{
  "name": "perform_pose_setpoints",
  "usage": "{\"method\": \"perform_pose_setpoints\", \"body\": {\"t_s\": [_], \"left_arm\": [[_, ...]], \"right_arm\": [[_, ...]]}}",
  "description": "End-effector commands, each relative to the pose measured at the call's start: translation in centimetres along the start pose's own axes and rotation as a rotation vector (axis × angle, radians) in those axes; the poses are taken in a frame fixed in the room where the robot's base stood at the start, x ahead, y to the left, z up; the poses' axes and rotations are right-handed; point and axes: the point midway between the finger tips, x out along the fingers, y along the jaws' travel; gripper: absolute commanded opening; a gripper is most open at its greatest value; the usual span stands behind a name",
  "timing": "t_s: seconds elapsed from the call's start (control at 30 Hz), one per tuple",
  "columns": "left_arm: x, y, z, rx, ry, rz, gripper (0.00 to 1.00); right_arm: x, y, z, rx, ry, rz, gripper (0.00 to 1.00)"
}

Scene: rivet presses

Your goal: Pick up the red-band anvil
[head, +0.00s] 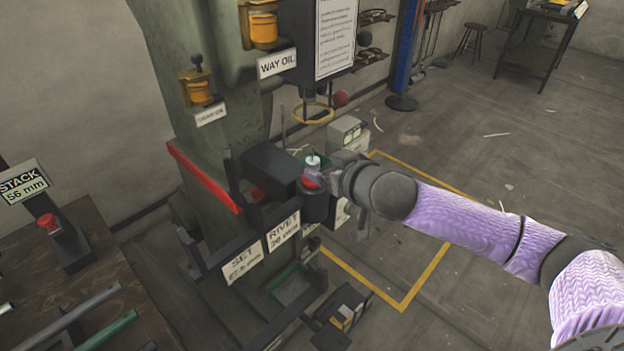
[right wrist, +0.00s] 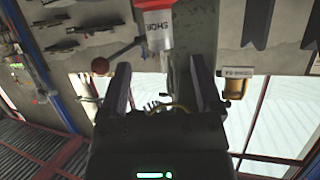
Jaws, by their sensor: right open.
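My right gripper (head: 318,177) reaches in from the right to the front of the press. In the right wrist view its two fingers (right wrist: 160,88) stand apart, with nothing clearly held between them. A small red part (head: 310,183), perhaps the red band of the anvil, shows at the fingers on top of a dark round post (head: 315,205). A pale cylinder (head: 313,161) stands just behind it by a green rim. The gripper partly hides this spot, and I cannot tell whether the fingers touch the red part. My left gripper is not in view.
The green press column (head: 225,120) with a red bar (head: 203,175) rises close to the left of my gripper. Set and rivet signs (head: 283,232) stand below. A workbench (head: 95,255) with rods and a red-topped stack gauge is at lower left.

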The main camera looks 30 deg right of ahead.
Motion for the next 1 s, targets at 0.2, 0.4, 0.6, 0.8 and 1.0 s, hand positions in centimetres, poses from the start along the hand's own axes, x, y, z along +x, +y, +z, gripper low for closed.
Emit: {"method": "perform_pose_setpoints", "body": {"t_s": [0.2,0.4,0.6,0.8,1.0], "left_arm": [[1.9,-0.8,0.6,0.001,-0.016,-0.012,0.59],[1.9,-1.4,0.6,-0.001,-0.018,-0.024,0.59],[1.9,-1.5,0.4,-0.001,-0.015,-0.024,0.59],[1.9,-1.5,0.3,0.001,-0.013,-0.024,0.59],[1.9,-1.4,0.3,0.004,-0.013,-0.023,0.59]], "right_arm": [[4.1,-0.1,0.1,0.001,0.001,0.000,0.82],[4.9,-0.1,-0.1,-0.002,-0.001,-0.001,0.82],[4.9,-0.1,-0.1,-0.002,-0.001,-0.001,0.59],[4.8,-0.1,-0.1,-0.002,-0.001,-0.001,0.17],[4.8,-0.1,-0.1,-0.002,-0.001,-0.001,0.00]]}}
